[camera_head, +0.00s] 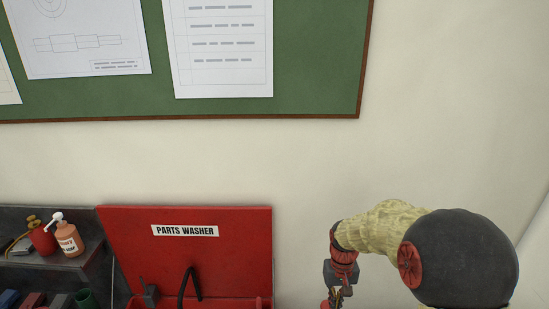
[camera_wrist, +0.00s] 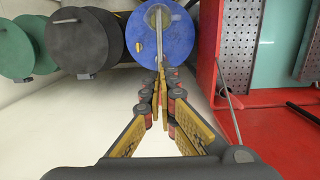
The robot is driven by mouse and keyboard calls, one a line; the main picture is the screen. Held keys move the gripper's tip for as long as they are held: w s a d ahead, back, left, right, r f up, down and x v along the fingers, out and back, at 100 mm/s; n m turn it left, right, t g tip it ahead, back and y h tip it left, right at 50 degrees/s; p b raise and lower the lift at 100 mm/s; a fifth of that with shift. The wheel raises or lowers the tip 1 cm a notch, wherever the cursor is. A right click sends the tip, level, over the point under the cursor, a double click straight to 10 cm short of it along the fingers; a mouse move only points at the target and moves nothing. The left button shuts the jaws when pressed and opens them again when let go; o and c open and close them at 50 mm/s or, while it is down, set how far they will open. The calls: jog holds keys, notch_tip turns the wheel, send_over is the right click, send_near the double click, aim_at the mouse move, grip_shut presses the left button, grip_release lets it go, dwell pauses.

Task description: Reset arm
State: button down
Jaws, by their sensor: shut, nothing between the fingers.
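My gripper (camera_wrist: 160,88) reaches forward in the wrist view. Its two yellow-and-dark fingers meet at the tips, shut with nothing between them. In the head view my arm comes in at the lower right, and the gripper (camera_head: 334,302) hangs at the bottom edge, partly cut off. In the wrist view the fingertips appear in front of a blue round disc (camera_wrist: 178,42); I cannot tell the distance, but no contact shows.
A red parts washer (camera_head: 185,255) with its lid up stands left of my arm. A dark shelf (camera_head: 60,262) holds bottles, including an orange pump bottle (camera_head: 68,240). In the wrist view, black (camera_wrist: 85,45) and green (camera_wrist: 40,45) discs and a red frame (camera_wrist: 208,60) flank the fingers.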

jog(key=s+t+b, duration=0.6)
jog(key=s+b, duration=1.7)
jog(key=shift+s+r+t, duration=0.2)
jog(key=shift+r+t, duration=0.1)
jog(key=shift+r, duration=0.15)
jog(key=shift+f, duration=0.1)
dwell(1.1)
